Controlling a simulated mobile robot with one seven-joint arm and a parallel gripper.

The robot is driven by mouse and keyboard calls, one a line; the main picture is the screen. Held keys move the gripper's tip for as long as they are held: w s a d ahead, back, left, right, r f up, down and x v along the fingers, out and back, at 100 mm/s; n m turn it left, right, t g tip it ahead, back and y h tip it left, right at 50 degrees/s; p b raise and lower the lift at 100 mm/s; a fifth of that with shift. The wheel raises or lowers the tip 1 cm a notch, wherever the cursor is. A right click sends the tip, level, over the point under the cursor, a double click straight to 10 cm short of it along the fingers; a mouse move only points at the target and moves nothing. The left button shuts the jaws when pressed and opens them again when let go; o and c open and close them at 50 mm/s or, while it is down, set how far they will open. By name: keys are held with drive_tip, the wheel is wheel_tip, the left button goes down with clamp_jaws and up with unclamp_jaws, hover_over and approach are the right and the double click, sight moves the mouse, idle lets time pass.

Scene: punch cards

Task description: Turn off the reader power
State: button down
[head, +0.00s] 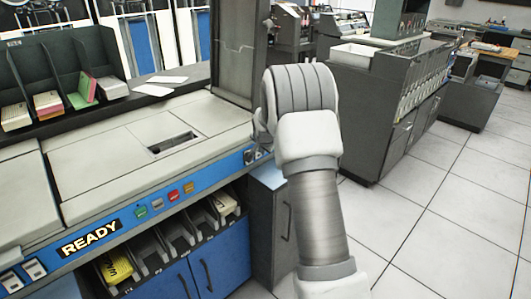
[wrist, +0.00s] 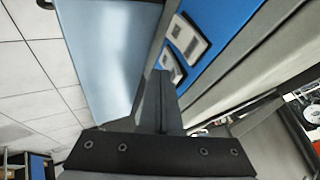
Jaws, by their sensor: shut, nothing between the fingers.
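The reader is a pale, long machine (head: 110,150) with a blue front panel (head: 205,170). At the panel's right end are small switches (head: 249,157), partly beside my arm. In the wrist view the blue panel (wrist: 222,14) carries a pale framed switch (wrist: 190,40) and a second one (wrist: 172,66), partly hidden by my finger. My gripper (wrist: 160,75) is shut and empty, its tips close to the second switch. I cannot tell whether they touch it. The switch labels and positions are too small to read.
Below are card bins (head: 178,235) and blue doors (head: 215,268). Tiled floor (head: 430,220) is clear at right.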

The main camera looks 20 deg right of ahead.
drive_tip(key=shift+w+a+r+g+p, duration=0.1)
drive_tip(key=shift+w+g+p, duration=0.3)
drive_tip(key=shift+p, duration=0.25)
drive_tip(key=shift+r, duration=0.2)
drive_tip(key=shift+r+p, duration=0.4)
drive_tip(key=shift+r, duration=0.2)
drive_tip(key=shift+s, duration=0.15)
